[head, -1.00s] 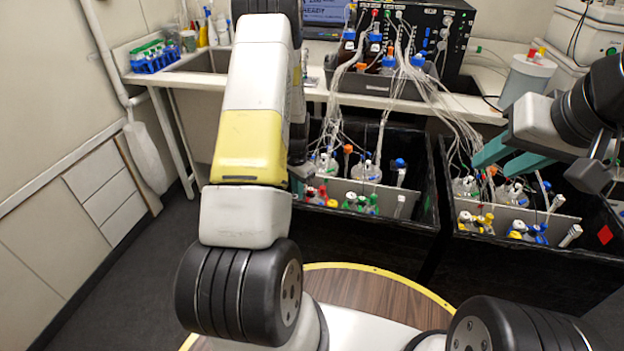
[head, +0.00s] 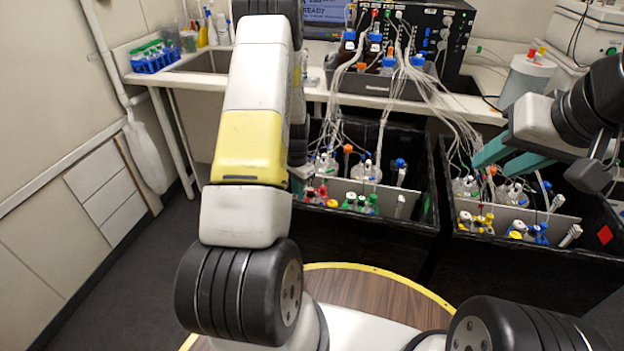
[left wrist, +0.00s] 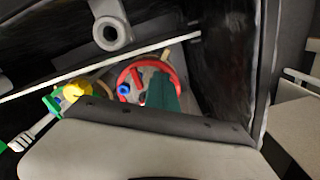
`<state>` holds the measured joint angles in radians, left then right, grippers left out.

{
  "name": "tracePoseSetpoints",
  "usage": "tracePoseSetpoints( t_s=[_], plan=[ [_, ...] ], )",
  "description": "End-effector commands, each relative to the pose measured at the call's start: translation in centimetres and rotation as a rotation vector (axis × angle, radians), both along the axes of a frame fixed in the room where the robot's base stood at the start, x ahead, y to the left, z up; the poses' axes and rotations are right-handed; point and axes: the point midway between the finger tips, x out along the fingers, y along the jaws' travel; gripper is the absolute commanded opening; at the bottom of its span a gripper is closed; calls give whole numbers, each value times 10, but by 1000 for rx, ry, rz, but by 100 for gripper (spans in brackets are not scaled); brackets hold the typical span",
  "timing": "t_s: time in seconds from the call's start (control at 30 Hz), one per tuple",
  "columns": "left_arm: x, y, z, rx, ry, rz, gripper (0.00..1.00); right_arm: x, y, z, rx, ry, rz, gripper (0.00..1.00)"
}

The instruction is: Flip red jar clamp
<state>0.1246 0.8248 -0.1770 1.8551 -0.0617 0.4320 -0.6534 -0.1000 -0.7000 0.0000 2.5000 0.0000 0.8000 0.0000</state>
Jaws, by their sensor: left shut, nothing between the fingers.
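A red ring-shaped clamp (left wrist: 176,70) with a red lever and a blue spot inside it shows in the left wrist view. Red clamp parts (head: 322,190) also show at the left end of the left black box in the head view. My left gripper (left wrist: 158,98) has teal fingers together, shut and empty, over the right part of the ring; whether they touch it I cannot tell. In the head view my left arm hides the left fingers. My right gripper (head: 490,160) is open and empty above the right black box.
The left black box (head: 425,190) holds jars with green and white parts beside the red ones. A yellow cap (left wrist: 77,91) lies left of the ring. The right black box (head: 443,180) holds yellow and blue clamps. Tubes run from the bottles on the bench (head: 490,110) down into both boxes.

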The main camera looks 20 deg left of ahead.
Motion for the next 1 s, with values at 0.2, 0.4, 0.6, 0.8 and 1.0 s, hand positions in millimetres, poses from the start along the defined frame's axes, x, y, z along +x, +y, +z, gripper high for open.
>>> tracePoseSetpoints(
  t_s=[0.2, 0.4, 0.6, 0.8, 1.0],
  plan=[
    [0, 0, -3, 0, 0, 0, 0, 0, 0, 0, 0, 0, 0, 36],
    [0, 0, -6, 0, 0, 0, 0, 0, 0, 0, 0, 0, 0, 36],
    [0, 0, -10, 0, 0, 0, 0, 0, 0, 0, 0, 0, 0, 36],
    [0, 0, -13, 0, 0, 0, 0, 0, 0, 0, 0, 0, 0, 36],
    [0, 0, -16, 0, -1, 0, 0, 0, 0, 0, 0, 0, 0, 36]
  ],
)
